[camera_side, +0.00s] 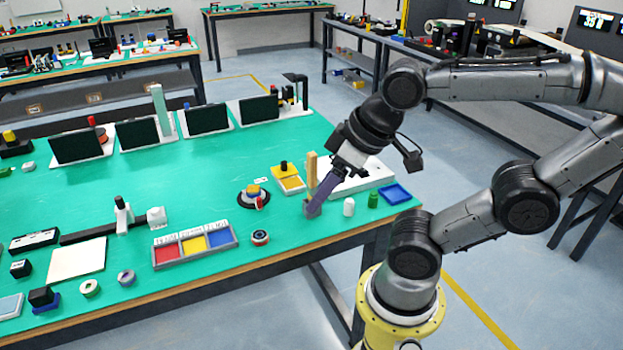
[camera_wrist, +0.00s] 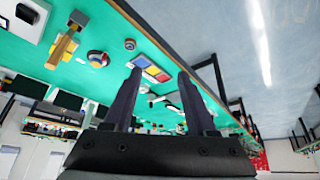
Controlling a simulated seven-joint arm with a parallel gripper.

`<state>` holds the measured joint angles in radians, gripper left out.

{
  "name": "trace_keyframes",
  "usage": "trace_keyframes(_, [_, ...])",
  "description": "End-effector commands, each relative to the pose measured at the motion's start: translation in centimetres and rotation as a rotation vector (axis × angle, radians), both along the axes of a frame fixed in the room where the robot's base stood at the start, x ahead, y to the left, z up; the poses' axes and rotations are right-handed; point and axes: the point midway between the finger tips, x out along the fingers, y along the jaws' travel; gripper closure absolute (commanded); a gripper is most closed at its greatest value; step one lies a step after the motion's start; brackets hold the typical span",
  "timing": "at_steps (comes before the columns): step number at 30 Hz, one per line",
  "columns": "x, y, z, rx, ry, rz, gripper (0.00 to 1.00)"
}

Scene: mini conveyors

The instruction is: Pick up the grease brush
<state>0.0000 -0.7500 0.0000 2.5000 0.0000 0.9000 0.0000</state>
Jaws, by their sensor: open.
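An upright tan wooden piece (camera_side: 312,170) stands near the table's right end; it looks like the handle of the grease brush, but I cannot tell for sure. The tan piece also shows in the wrist view (camera_wrist: 62,47), at upper left and outside the space between my fingers. My gripper (camera_side: 314,208) points down at the table right beside it and partly overlaps its lower part in the side view. In the wrist view, the two dark fingers (camera_wrist: 159,74) are apart with nothing held between them. The lower end of the tan piece is hard to make out.
A white bottle (camera_side: 349,207), a green bottle (camera_side: 373,201) and a blue tray (camera_side: 396,194) stand right of my gripper. A yellow tray (camera_side: 291,184) and a round dark dish (camera_side: 246,201) lie left. A three-colour tray (camera_side: 232,236) is nearer the front edge.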

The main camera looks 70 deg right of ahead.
Motion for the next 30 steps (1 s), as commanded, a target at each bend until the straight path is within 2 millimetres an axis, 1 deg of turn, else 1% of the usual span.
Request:
trace_keyframes(2, [0.0, 0.0, 0.0, 0.000, 0.000, 0.000, 0.43])
trace_keyframes(3, [0.0, 0.0, 0.0, 0.000, 0.000, 0.000, 0.38])
trace_keyframes(12, [0.1, 0.0, 0.1, 0.006, -0.007, -0.011, 0.38])
trace_keyframes(14, [0.8, -0.1, 0.8, 0.009, -0.040, -0.027, 0.38])
trace_keyframes(17, [2.7, -0.7, 1.9, 0.014, -0.083, -0.072, 0.38])
trace_keyframes(20, [5.2, -2.5, 2.6, 0.011, -0.110, -0.171, 0.38])
trace_keyframes(23, [7.3, -5.2, 2.7, 0.006, -0.122, -0.286, 0.38])
trace_keyframes(26, [9.0, -8.7, 2.3, -0.002, -0.123, -0.414, 0.38])
trace_keyframes(27, [9.5, -10.3, 2.0, -0.006, -0.120, -0.468, 0.38])
trace_keyframes(29, [9.9, -12.8, 1.3, -0.010, -0.110, -0.547, 0.38])
trace_keyframes(30, [9.9, -14.4, 0.8, -0.013, -0.102, -0.594, 0.38])
